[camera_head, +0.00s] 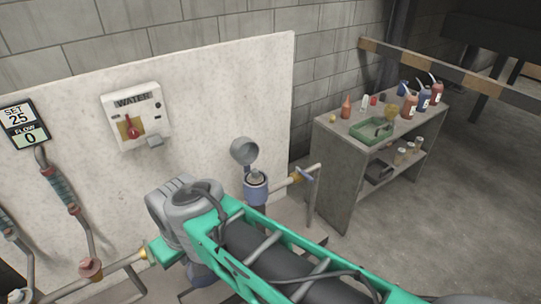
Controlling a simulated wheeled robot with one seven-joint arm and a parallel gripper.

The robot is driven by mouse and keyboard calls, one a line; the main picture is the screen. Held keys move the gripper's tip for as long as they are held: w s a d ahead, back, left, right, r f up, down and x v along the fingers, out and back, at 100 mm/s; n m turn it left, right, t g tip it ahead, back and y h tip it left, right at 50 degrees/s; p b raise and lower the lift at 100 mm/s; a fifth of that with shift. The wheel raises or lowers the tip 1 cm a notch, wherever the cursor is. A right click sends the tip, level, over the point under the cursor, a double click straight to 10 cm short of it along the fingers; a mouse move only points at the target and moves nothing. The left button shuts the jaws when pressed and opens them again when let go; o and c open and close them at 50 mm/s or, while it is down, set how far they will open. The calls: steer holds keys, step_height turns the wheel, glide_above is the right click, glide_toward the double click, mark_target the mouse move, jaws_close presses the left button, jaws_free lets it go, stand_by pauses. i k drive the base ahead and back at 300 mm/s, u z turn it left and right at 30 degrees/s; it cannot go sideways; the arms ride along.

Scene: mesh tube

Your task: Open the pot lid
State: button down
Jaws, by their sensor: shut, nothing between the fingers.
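A small blue-grey pot (256,190) stands in front of the pale wall panel, right of the picture's middle line of pipes. A round grey lid (244,151) stands tilted up above and behind the pot's top, so the pot's mouth shows. Something grey sits inside the mouth, too small to make out. The lower part of the pot's stand is partly hidden by the green and grey arm structure in the foreground. I cannot make out my gripper or its fingertips in this view.
A pipe with a blue valve handle (305,174) runs right of the pot. A water switch box (136,116) hangs on the panel (225,85). Pipes with a red fitting (90,267) stand at left. A shelf (340,136) with bottles and a green tray (372,131) stands at right. Open floor (480,210) lies beyond.

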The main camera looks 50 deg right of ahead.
mark_target(245, 151)
steer(key=z, duration=0.45)
steer(key=k, duration=1)
steer(key=u, duration=0.5)
steer(key=i, duration=1.6)
steer(key=z, duration=0.5)
